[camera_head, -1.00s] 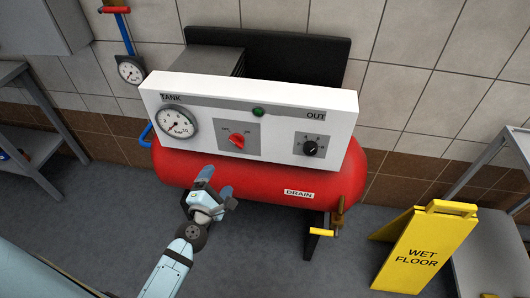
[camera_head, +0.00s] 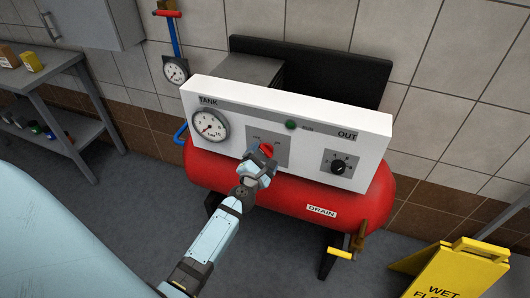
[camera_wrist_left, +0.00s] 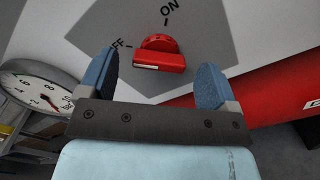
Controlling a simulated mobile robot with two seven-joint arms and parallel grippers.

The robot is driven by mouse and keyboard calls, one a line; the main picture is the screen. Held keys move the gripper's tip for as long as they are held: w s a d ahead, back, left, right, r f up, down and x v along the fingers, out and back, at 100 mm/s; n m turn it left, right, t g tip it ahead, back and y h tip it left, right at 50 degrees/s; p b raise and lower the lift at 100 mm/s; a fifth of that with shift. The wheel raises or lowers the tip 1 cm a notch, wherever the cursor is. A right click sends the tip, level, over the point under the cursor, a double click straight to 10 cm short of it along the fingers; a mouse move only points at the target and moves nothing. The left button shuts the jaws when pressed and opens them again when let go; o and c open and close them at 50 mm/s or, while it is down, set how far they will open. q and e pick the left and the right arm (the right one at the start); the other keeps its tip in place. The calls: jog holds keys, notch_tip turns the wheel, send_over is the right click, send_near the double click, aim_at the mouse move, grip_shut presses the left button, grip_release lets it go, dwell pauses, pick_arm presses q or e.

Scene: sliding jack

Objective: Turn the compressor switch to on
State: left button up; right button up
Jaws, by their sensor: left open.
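The compressor has a red tank (camera_head: 215,170) and a white control panel (camera_head: 300,118). Its red rotary switch (camera_head: 267,149) sits on a grey plate and is partly hidden behind my left gripper (camera_head: 262,163) in the head view. In the left wrist view the switch (camera_wrist_left: 160,54) shows between ON and OFF labels, its white-marked end pointing left toward OFF. My left gripper (camera_wrist_left: 155,85) is open, its two blue fingers apart on either side of the switch and a little short of it. No contact shows. My right gripper is not in view.
A tank gauge (camera_head: 209,125) is left of the switch and a black knob (camera_head: 338,166) is right. A yellow wet floor sign (camera_head: 455,270) stands at lower right. Metal shelves (camera_head: 45,85) with boxes stand at left. A yellow drain valve handle (camera_head: 340,253) sits below the tank.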

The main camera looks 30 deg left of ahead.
pick_arm(q)
jog(key=shift+x, duration=0.9)
jog(key=shift+c, duration=0.2)
jog(key=c, duration=0.9)
